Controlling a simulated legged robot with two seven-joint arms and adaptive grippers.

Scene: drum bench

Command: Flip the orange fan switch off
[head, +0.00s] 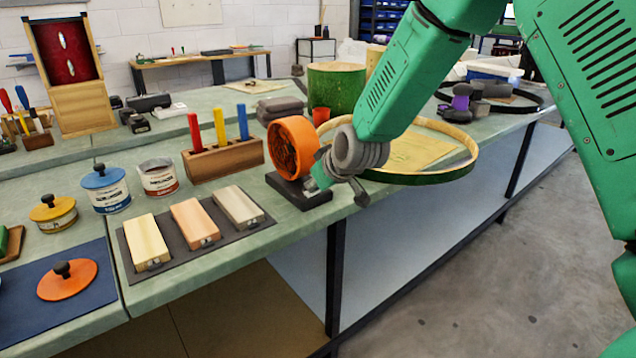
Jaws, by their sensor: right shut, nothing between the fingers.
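The orange fan (293,145) stands upright on a dark flat base (297,194) near the front edge of the green bench. Its round orange housing faces left and toward me. My right gripper (318,182) comes in from the upper right on my green arm. It is shut and empty, low beside the right side of the fan, with its tip at or just above the base. I cannot tell whether it touches. The fan switch is not visible; the gripper covers that part of the base. My left gripper is out of view.
Left of the fan are a wooden block with coloured handles (222,160), a dark mat with three wooden blocks (240,232), and paint cans (105,187). A wooden hoop (440,180) and green drum (337,88) are behind and right. The bench edge is close.

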